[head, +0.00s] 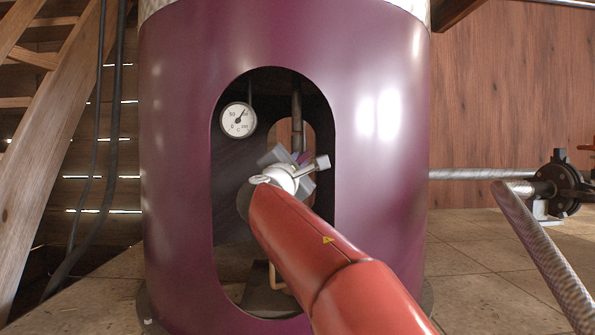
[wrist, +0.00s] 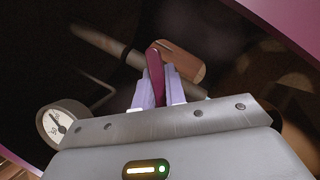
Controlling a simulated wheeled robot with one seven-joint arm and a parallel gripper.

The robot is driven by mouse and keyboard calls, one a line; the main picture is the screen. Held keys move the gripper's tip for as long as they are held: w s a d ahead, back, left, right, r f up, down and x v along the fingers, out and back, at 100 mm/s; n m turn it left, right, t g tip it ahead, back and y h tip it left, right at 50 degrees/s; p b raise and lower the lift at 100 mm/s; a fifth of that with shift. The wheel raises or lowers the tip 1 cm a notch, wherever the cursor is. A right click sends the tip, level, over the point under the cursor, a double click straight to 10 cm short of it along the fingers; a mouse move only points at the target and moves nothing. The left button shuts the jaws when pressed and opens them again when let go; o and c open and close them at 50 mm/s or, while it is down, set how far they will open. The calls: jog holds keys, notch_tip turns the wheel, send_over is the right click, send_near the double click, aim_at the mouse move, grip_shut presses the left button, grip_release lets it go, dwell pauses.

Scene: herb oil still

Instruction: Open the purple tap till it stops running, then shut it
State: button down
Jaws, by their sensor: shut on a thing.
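The purple tap's handle (wrist: 155,77) is a narrow magenta lever. In the wrist view it stands between the two pale fingers of my gripper (wrist: 158,92), which is shut on it. In the head view my gripper (head: 299,161) reaches through the oval opening of the big purple still (head: 385,130).
A round white gauge (head: 238,120) hangs at the opening's upper left; it also shows in the wrist view (wrist: 63,125). A vertical pipe (head: 297,118) stands behind my gripper. The opening's rim surrounds my arm. A dark flanged valve (head: 563,184) is far right.

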jog(key=n+y+b, duration=0.1)
jog(key=n, duration=0.1)
jog(key=n+t+b, duration=0.1)
jog(key=n, duration=0.2)
jog(key=n+t+y+b, duration=0.1)
jog(key=n, duration=0.1)
jog(key=shift+f+y, duration=0.25)
jog(key=shift+y, duration=0.05)
jog(key=shift+r+n+t+y+b, duration=0.15)
jog(key=shift+n+y+b, duration=0.3)
jog(key=shift+n+y, duration=0.9)
jog(key=shift+n+t+y+b, duration=0.15)
jog(key=shift+n+y+b, duration=0.35)
jog(key=shift+n, duration=1.95)
jog(key=c, duration=1.5)
grip_release()
jog(key=shift+o, duration=0.2)
jog(key=shift+r, duration=0.1)
jog(key=v, duration=0.7)
jog(key=shift+s+f+b, duration=0.25)
jog(key=shift+s+b, duration=0.1)
jog(key=shift+b, duration=0.1)
